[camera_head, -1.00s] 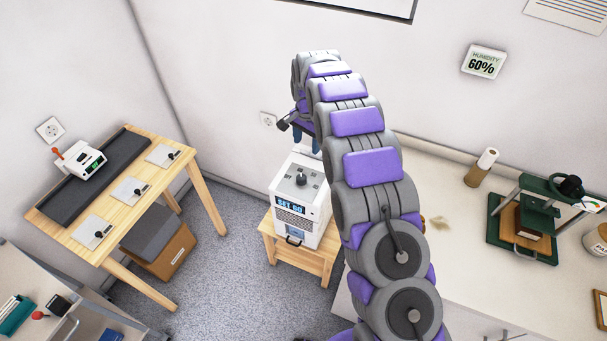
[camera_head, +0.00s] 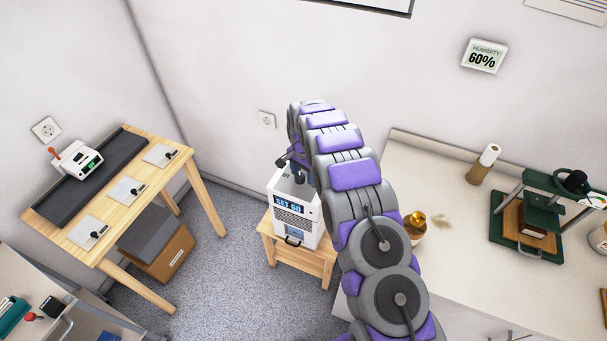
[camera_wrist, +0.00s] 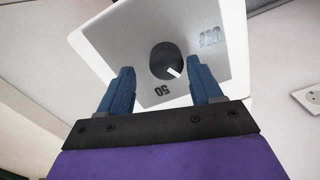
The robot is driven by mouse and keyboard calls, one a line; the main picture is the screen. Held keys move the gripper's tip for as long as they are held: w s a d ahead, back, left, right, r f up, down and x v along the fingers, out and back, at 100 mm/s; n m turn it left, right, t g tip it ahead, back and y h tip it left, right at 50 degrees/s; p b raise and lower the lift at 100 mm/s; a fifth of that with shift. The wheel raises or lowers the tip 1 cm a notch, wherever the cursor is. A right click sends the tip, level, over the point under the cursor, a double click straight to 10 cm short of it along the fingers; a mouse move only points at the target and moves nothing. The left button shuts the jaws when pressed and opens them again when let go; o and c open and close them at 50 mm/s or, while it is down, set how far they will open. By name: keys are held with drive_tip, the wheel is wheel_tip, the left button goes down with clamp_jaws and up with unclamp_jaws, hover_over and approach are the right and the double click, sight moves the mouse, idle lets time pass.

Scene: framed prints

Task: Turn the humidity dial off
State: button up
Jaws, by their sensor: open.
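The white humidity unit (camera_head: 296,213) stands on a small wooden stool, and its front display reads SET 60. In the wrist view, its grey top plate (camera_wrist: 205,75) carries a round dark dial (camera_wrist: 166,60) with a white pointer mark aimed to the lower right of the picture. The label 50 appears upside down below the dial, and OFF is at the upper right. My gripper (camera_wrist: 160,72) is open, with one blue finger on each side of the dial; contact cannot be told. In the head view, my gripper (camera_head: 294,174) is above the unit, partly hiding its top.
The wooden stool (camera_head: 283,262) stands on clear grey floor. A counter (camera_head: 455,235) with a brass-topped jar (camera_head: 415,225) and a green press (camera_head: 535,220) is to the right. A wooden table (camera_head: 135,205) is to the left.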

drive_tip(key=shift+a+f, duration=0.2)
drive_tip(key=shift+a, duration=0.45)
drive_tip(key=shift+a+f, duration=0.2)
drive_tip(key=shift+a, duration=0.4)
drive_tip(key=shift+d+r, duration=0.2)
drive_tip(key=shift+d, duration=0.95)
drive_tip(key=c, duration=0.4)
drive_tip(key=shift+a+f, duration=0.1)
drive_tip(key=c, duration=0.3)
drive_tip(key=shift+a, duration=0.55)
drive_tip(key=c, duration=0.4)
drive_tip(key=shift+o, duration=0.2)
drive_tip(key=shift+s+d, duration=0.1)
drive_tip(key=shift+d, duration=0.05)
drive_tip(key=shift+d, duration=0.15)
